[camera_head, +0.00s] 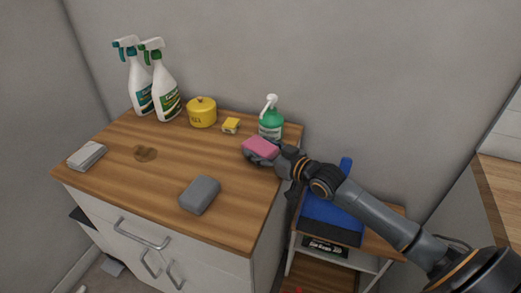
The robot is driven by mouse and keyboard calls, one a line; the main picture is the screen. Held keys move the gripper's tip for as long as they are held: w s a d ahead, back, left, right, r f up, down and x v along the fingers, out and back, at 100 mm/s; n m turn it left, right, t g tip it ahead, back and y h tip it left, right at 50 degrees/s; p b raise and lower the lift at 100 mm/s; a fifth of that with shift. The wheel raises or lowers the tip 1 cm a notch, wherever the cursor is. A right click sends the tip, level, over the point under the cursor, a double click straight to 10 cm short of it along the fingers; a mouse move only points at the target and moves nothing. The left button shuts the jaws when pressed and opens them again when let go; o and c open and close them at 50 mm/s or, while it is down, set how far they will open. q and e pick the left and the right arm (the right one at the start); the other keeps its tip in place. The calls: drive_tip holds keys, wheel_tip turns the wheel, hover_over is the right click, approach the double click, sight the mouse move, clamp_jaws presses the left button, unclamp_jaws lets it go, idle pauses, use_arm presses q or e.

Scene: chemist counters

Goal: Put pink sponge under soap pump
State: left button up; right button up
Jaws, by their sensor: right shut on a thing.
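The pink sponge (261,147) is in my right gripper (262,157), which is shut on it near the right rear part of the wooden counter. The soap pump (271,123) is a green bottle with a white pump head, standing upright just behind the sponge by the wall. The sponge overlaps the bottle's lower front in the picture; I cannot tell whether they touch. The gripper's fingers are partly hidden by the sponge. My left gripper is not in view.
Two spray bottles (165,92), a yellow pot (202,112) and a small yellow sponge (231,126) stand along the back. A blue object (331,216) is on the lower shelf.

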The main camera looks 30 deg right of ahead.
drive_tip(key=shift+f, duration=0.2)
drive_tip(key=o, duration=0.8)
drive_tip(key=shift+r, duration=0.15)
drive_tip(key=shift+s+d+p, duration=0.1)
drive_tip(key=shift+s+p, duration=0.25)
drive_tip(key=p+v, duration=0.7)
drive_tip(key=v, duration=0.4)
drive_tip(key=shift+s, duration=0.15)
